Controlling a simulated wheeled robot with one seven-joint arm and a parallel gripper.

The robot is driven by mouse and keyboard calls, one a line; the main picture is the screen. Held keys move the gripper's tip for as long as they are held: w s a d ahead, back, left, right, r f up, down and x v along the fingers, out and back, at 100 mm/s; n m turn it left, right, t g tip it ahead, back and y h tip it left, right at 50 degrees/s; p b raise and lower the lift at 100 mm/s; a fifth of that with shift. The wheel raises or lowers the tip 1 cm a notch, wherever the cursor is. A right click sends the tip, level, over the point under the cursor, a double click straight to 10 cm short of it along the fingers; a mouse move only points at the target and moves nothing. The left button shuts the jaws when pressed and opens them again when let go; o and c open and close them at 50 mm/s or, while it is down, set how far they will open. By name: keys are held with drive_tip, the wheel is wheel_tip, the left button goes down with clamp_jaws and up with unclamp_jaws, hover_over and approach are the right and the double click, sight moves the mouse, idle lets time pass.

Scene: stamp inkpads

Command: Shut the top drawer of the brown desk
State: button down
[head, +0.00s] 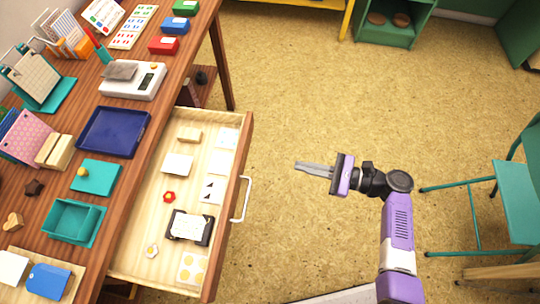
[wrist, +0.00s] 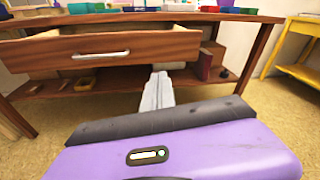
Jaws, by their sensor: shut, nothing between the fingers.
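The brown desk (head: 150,130) stands along the left in the head view. Its top drawer (head: 236,205) is pulled far out, with a pale wooden inside and a silver bar handle (head: 242,199) on its front. In the wrist view the drawer front (wrist: 50,56) and its handle (wrist: 101,54) are ahead and to the left. My gripper (head: 298,165) is shut and empty, to the right of the drawer front and apart from it. Its fingers (wrist: 158,80) point toward the desk in the wrist view.
The drawer holds cards, a black-framed inkpad (head: 189,228) and small items. The desktop carries a blue tray (head: 113,132), a scale and boxes. A teal chair (head: 515,190) stands at the right, a green shelf (head: 390,25) at the back. The floor between is clear.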

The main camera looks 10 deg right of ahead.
drive_tip(key=s+a+r+g+y, duration=0.1)
drive_tip(key=s+r+g+y, duration=0.1)
drive_tip(key=s, duration=0.2)
drive_tip(key=m, duration=0.1)
approach(241, 169)
drive_tip(key=x, duration=0.6)
drive_tip(key=shift+a+r, duration=0.3)
drive_tip(key=shift+a, duration=0.15)
drive_tip(key=shift+w+a, duration=0.25)
drive_tip(key=shift+a, duration=0.3)
drive_tip(key=b+x, duration=0.4)
drive_tip(key=x, duration=0.9)
drive_tip(key=b+x, duration=0.5)
drive_tip(key=x, duration=0.8)
drive_tip(key=shift+w+d+r, duration=0.1)
drive_tip(key=shift+r, duration=0.15)
drive_tip(key=shift+w+a+r, duration=0.1)
drive_tip(key=shift+w+a, duration=0.1)
drive_tip(key=shift+a, duration=0.25)
drive_tip(key=shift+a+r, duration=0.25)
